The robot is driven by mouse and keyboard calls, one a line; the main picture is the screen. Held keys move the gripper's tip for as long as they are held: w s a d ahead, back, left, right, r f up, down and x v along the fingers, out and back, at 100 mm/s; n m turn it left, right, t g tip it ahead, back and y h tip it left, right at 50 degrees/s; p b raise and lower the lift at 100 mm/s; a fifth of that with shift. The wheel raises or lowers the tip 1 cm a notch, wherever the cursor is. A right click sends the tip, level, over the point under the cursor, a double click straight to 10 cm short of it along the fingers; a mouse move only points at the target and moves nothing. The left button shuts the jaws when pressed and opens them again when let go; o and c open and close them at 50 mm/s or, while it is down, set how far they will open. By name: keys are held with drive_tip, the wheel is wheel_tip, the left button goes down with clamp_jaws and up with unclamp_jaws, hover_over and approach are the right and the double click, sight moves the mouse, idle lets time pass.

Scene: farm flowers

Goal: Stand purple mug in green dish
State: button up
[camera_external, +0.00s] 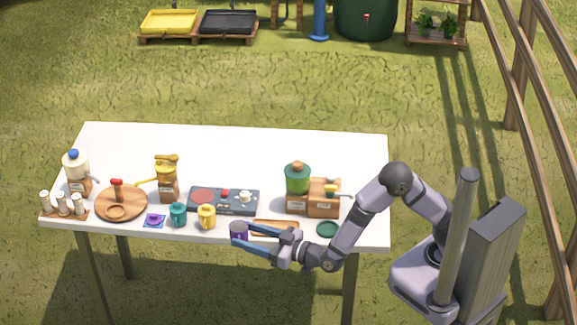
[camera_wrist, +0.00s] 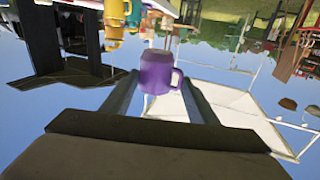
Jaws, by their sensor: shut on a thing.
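The purple mug (camera_external: 238,231) is at the front edge of the white table, between the fingers of my gripper (camera_external: 262,238). In the wrist view the purple mug (camera_wrist: 158,72) sits between the two blue fingertips of my gripper (camera_wrist: 155,85), its handle to the right. My gripper is shut on it. The wrist picture shows the scene upside down. The green dish (camera_external: 328,229) is a small round dish near the table's front right, to the right of my gripper and apart from the mug. The dish looks empty.
A teal mug (camera_external: 178,214) and a yellow mug (camera_external: 207,216) stand left of my gripper. A wooden tray (camera_external: 270,225) lies behind it. A grinder with a green top (camera_external: 297,180) stands behind the dish. The back of the white table (camera_external: 240,150) is clear.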

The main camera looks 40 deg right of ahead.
drive_tip(key=d+f+m+t+h, duration=0.2)
drive_tip(key=d+m+h, duration=0.55)
drive_tip(key=d, duration=0.85)
drive_tip(key=r+m+g+h, duration=0.15)
drive_tip(key=m+h, duration=0.25)
drive_tip(key=h, duration=0.5)
hover_over(328, 235)
drive_tip(key=shift+d+r+n+g, duration=0.1)
drive_tip(key=shift+r+n+g, duration=0.15)
drive_tip(key=shift+r+g, duration=0.1)
drive_tip(key=shift+f+b, duration=0.4)
drive_tip(key=shift+f, duration=4.7)
drive_tip(key=shift+f, duration=0.15)
drive_tip(key=o, duration=1.1)
